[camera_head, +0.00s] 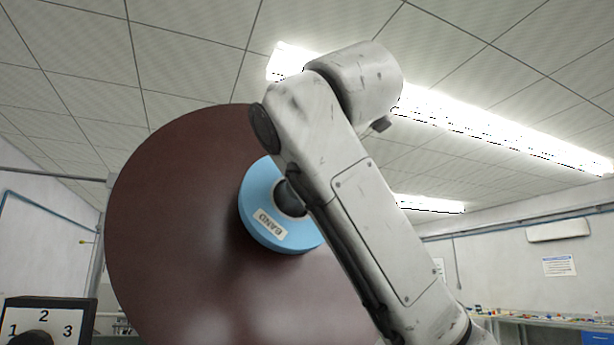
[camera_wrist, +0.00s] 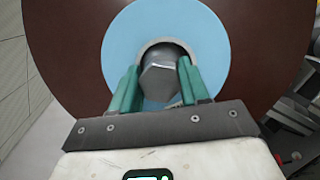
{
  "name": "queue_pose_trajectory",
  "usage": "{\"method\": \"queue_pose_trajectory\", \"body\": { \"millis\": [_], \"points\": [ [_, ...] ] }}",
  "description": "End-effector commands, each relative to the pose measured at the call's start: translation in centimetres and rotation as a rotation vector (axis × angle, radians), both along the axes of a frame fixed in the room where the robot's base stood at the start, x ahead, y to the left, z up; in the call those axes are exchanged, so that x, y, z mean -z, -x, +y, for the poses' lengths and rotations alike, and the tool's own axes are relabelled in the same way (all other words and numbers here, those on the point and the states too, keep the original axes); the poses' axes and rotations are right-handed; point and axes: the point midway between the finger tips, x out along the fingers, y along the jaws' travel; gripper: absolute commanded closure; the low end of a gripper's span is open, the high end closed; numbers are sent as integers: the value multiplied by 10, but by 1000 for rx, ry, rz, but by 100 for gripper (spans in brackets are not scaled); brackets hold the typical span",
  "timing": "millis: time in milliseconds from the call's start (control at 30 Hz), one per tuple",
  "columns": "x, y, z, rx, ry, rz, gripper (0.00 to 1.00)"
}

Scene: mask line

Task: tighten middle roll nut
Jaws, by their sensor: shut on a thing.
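The middle roll nut (camera_wrist: 159,81) is a grey hex nut at the centre of a light blue roll in the wrist view. My gripper (camera_wrist: 158,83) has two green fingers, one on each side of the nut, shut on it. The blue roll (camera_head: 262,218) carries a white label reading "BAND" and sits against a large dark brown disc (camera_head: 170,220) in the head view. The roll also shows around the nut in the wrist view (camera_wrist: 205,45). In the head view my arm covers the gripper and part of the blue roll.
A dark-framed panel with the numbers 1, 2 and 3 (camera_head: 44,318) is at the lower left. A bench with small coloured items (camera_head: 540,318) runs along the right wall. Grey metal parts (camera_wrist: 290,115) lie at the right of the wrist view.

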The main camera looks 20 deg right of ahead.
Motion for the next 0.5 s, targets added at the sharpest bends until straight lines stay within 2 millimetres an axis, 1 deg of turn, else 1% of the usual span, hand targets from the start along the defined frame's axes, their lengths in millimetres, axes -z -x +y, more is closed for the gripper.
{"method": "queue_pose_trajectory", "body": {
  "millis": [500],
  "points": [
    [1,0,0,115,-478,2,85]
  ]
}}
